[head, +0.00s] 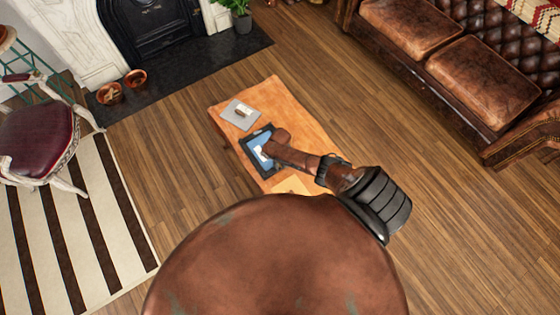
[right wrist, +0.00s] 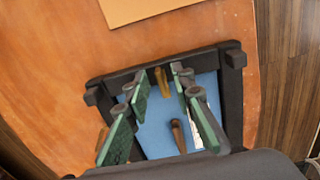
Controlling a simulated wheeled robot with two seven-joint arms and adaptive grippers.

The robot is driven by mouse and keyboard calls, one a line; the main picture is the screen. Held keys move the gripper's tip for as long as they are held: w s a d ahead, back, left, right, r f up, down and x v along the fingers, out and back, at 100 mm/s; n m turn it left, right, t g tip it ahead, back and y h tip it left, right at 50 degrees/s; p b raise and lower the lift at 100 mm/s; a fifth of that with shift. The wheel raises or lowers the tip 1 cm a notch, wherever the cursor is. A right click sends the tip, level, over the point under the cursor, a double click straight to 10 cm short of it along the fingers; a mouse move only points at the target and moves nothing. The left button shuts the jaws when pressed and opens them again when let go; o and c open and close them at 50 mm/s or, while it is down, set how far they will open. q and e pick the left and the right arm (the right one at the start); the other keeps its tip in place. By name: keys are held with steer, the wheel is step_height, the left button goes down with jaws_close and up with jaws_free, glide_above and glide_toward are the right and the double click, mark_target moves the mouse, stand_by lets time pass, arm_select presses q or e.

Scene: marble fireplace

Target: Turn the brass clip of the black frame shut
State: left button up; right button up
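The black frame (head: 246,158) lies on the orange-brown low table (head: 222,108), with a blue panel inside it. In the right wrist view the black frame (right wrist: 232,100) surrounds the blue panel (right wrist: 155,132). The brass clip (right wrist: 161,82) stands at the frame's upper inner edge. My right gripper (head: 268,150) is over the frame. In the wrist view the right gripper (right wrist: 162,82) is open, its green-padded fingers on either side of the clip with gaps showing. Whether a finger touches the clip is unclear. My left gripper is not in view.
A grey plate with a brown handle (head: 240,114) lies on the table beyond the frame. A tan sheet (head: 292,185) lies on the near side. A short brown piece (right wrist: 178,136) sits over the blue panel. A leather sofa (head: 480,80) stands right, a chair (head: 38,135) left.

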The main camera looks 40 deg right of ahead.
mark_target(280, 165)
step_height(280, 165, up, 12)
stand_by(0.6)
steer(key=shift+a+f, duration=0.1)
stand_by(0.4)
